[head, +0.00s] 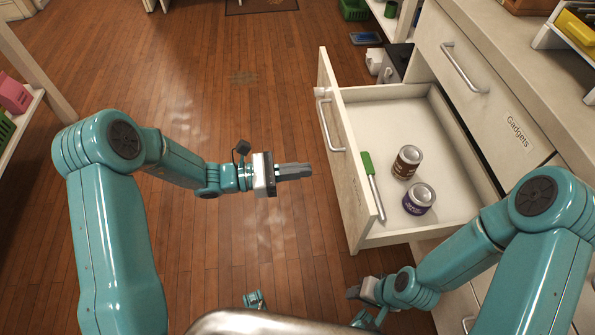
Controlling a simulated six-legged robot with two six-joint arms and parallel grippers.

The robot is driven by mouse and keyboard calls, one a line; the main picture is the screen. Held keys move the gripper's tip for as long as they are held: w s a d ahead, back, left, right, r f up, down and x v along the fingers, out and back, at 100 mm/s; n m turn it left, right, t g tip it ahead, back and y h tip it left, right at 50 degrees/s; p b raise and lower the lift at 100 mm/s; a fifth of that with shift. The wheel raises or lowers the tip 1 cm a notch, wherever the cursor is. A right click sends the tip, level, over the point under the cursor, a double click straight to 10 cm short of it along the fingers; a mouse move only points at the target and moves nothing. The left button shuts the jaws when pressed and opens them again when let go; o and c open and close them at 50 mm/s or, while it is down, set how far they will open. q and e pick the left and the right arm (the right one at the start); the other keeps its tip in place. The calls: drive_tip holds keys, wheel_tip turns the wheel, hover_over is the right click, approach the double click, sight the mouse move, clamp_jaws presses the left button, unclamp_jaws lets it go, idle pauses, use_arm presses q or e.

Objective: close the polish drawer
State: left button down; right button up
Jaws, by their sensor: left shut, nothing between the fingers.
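A white drawer (362,178) stands pulled out from the cabinet on the right. Its front panel faces left and carries a metal handle (326,126); a label low on the panel is too slanted to read. Inside are a brown tin (407,162), a purple tin (419,198) and a green-handled brush or tool (371,182) along the front panel. My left gripper (308,171) is shut and empty, a little left of the drawer front and apparently not touching it. My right gripper (354,292) is low, below the drawer's near corner; its fingers are too small to read.
The cabinet has a closed drawer labelled Gadgets (517,131) above the open one, with its own handle (462,68). The wooden floor (250,90) to the left is clear. A shelf with a pink box (13,94) stands at far left.

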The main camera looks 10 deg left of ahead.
sight(353, 165)
use_arm(q)
drive_tip(key=b+x, duration=0.1)
drive_tip(key=x, duration=0.8)
drive_tip(key=shift+d+f, duration=0.1)
drive_tip(key=shift+d, duration=0.2)
use_arm(e)
drive_tip(key=shift+x, duration=0.75)
drive_tip(key=shift+s, duration=0.15)
use_arm(q)
drive_tip(key=shift+d, duration=0.1)
